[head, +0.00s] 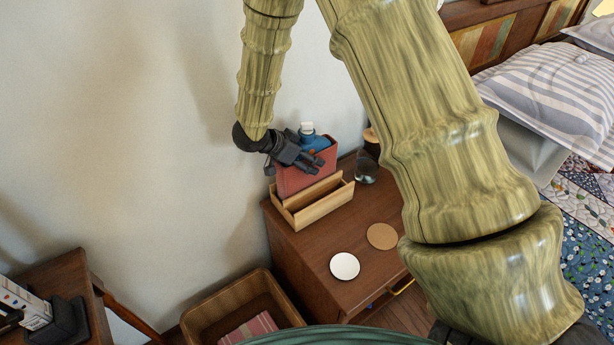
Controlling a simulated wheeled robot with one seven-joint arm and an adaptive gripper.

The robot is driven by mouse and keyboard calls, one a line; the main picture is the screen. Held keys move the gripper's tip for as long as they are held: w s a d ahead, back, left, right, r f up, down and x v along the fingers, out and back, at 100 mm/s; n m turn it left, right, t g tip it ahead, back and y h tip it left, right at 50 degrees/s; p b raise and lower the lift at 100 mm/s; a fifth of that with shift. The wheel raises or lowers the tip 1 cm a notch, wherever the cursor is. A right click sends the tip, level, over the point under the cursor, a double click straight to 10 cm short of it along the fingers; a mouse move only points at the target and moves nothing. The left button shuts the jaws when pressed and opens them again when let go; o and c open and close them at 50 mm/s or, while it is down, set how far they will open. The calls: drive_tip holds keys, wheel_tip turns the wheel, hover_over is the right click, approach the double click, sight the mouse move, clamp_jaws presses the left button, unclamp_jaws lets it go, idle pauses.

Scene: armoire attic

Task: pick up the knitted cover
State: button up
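I cannot pick out a knitted cover for certain. A flat red piece (292,181) stands upright in a light wooden box (316,207) on the brown cabinet (345,222); its material is too small to tell. A folded red striped cloth (250,328) lies in the wooden bin (207,317) on the floor. My gripper (318,164) is black and overlaps the red piece in the head view, just above the wooden box. Its fingers are small and dark; whether they touch or hold anything is unclear.
Behind my gripper is a blue bottle with a white cap (307,129). A glass jar (366,168) stands to the right. A white disc (344,266) and a cork disc (382,236) lie on the cabinet. The wall is close on the left; a bed (560,95) is at right.

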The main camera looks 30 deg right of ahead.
drive_tip(key=shift+r, duration=0.1)
drive_tip(key=c, duration=1.4)
drive_tip(key=shift+o, duration=0.2)
drive_tip(key=shift+r, duration=0.1)
